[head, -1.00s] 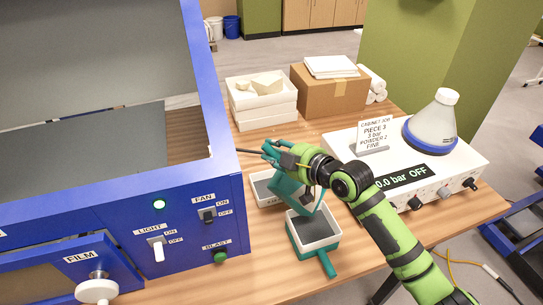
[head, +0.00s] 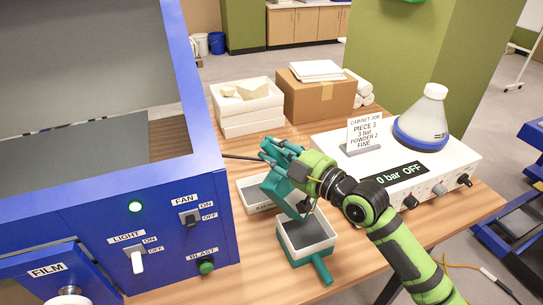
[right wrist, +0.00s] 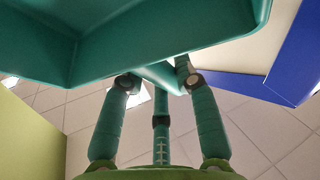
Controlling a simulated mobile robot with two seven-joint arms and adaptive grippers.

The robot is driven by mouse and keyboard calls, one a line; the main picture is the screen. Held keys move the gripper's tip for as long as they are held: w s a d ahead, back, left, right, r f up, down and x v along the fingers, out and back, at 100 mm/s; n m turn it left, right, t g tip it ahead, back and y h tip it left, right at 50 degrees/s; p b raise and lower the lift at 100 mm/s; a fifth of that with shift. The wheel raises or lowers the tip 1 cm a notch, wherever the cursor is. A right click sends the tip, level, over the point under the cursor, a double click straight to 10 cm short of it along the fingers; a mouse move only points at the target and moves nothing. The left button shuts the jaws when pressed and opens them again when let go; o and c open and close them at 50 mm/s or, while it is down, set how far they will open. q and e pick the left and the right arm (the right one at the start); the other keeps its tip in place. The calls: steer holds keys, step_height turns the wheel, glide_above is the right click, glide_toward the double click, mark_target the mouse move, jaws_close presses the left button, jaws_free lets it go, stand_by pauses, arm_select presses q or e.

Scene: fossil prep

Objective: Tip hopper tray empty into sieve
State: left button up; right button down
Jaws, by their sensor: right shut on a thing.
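The teal hopper tray (head: 281,190) is held in my right gripper (head: 278,158) and is steeply tilted. It hangs above the far left edge of the sieve. In the right wrist view the tray (right wrist: 150,40) fills the top, with the teal fingers (right wrist: 160,120) reaching up to it. The sieve (head: 320,251) stands on the table below, with a pale rim, teal body and teal handle pointing to the front. Its inside looks dark grey; I cannot tell what lies in it. The tray's inside is hidden. My left gripper is not in view.
A white tray (head: 247,197) with a label lies behind the sieve to the left. The blue cabinet (head: 165,250) stands at left, the white powder unit (head: 450,158) at right. A cardboard box (head: 315,98) and white stacked trays (head: 245,123) are behind. The front table is clear.

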steer(key=shift+s+d+r+t+y+b, duration=0.1)
steer(key=shift+s+d+t+y+b, duration=0.85)
steer(key=shift+b, duration=1.75)
arm_select(q)
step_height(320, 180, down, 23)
steer(key=b, duration=1.8)
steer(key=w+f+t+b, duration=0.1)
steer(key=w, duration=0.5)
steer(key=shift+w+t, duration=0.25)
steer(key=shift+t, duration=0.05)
arm_select(e)
steer(key=s+d+f+t+y, duration=0.1)
steer(key=s+d+t+y, duration=0.4)
steer(key=s+d, duration=0.3)
steer(key=shift+d+m, duration=0.3)
steer(key=shift+d, duration=0.3)
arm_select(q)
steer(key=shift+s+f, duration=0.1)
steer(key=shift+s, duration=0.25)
arm_select(e)
steer(key=shift+f+t, duration=0.1)
steer(key=shift+t, duration=0.15)
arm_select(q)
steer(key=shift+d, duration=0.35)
